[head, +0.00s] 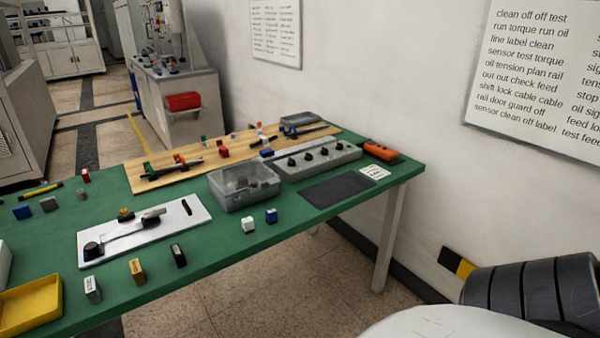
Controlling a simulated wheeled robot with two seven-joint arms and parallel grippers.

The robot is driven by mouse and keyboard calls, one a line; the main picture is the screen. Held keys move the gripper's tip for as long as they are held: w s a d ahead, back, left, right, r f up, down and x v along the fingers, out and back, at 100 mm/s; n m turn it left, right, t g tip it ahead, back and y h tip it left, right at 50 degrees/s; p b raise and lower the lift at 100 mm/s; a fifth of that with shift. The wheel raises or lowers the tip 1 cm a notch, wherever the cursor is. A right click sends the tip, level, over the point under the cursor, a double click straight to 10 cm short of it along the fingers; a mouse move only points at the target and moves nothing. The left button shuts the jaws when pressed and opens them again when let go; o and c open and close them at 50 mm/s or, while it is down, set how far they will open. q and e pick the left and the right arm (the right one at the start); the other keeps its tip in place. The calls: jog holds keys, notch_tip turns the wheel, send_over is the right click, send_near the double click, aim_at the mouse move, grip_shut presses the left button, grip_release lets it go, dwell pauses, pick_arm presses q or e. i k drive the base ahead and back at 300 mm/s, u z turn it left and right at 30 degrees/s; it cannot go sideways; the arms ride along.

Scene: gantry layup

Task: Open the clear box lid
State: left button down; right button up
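The clear box (235,200) is a translucent grey box standing near the front edge of the green table, about the middle of the view. Its upper part is see-through, and a few small dark shapes show inside. The lid cannot be told apart clearly from the box walls, so its exact position is uncertain. Neither of my grippers is in view, and nothing of mine touches the box.
The green table (222,243) holds a wooden board (137,178) behind the box and a grey knob panel (318,158) to its right. A white plate (180,222) with a lever lies left. Small white (248,224) and blue (271,216) blocks stand in front.

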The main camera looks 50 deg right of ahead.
aim_at(274, 181)
jog(key=z, duration=1.4)
jog(key=i, duration=0.15)
jog(key=u, duration=0.6)
